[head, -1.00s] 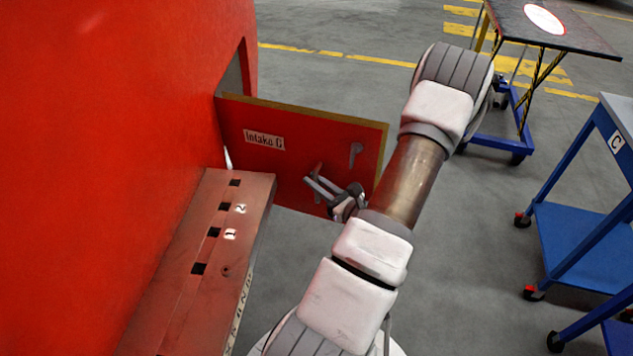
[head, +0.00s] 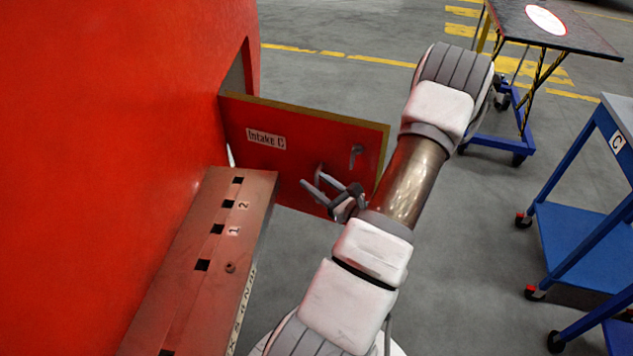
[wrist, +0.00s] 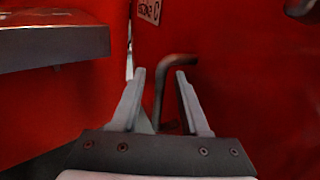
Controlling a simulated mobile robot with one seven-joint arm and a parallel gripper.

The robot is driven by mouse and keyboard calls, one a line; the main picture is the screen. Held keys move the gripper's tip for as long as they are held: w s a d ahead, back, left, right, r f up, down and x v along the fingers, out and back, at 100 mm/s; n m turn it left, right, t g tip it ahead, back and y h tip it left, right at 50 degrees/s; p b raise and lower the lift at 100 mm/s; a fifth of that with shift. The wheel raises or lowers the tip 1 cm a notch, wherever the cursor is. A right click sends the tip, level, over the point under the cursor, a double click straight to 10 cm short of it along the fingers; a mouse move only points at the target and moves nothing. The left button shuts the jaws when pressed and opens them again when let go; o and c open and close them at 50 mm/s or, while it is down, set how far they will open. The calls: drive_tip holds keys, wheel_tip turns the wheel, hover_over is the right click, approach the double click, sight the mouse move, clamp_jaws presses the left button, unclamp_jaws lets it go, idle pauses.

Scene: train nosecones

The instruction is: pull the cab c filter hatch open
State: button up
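The cab C filter hatch (head: 300,150) is a red panel labelled "Intake C" that stands swung out from the red nosecone (head: 110,110). A dark opening shows behind its hinge side. A bent handle (wrist: 178,62) on the red panel shows in the wrist view, between and beyond my fingertips. My gripper (head: 313,181) is in front of the hatch's lower part, and its fingers also show spread in the wrist view (wrist: 160,74). It is open, with nothing clearly clamped. Whether a finger touches the handle cannot be told.
A brown step ledge (head: 215,240) with square holes and numbers runs along the nosecone, left of my arm. A blue cart marked C (head: 580,235) stands at the right. A dark-topped table (head: 590,38) is at the back right. Grey floor lies clear between.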

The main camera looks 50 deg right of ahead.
drive_tip(key=f+v, duration=0.1)
drive_tip(key=v, duration=1.6)
drive_tip(key=shift+s+r, duration=0.25)
drive_tip(key=shift+r, duration=0.2)
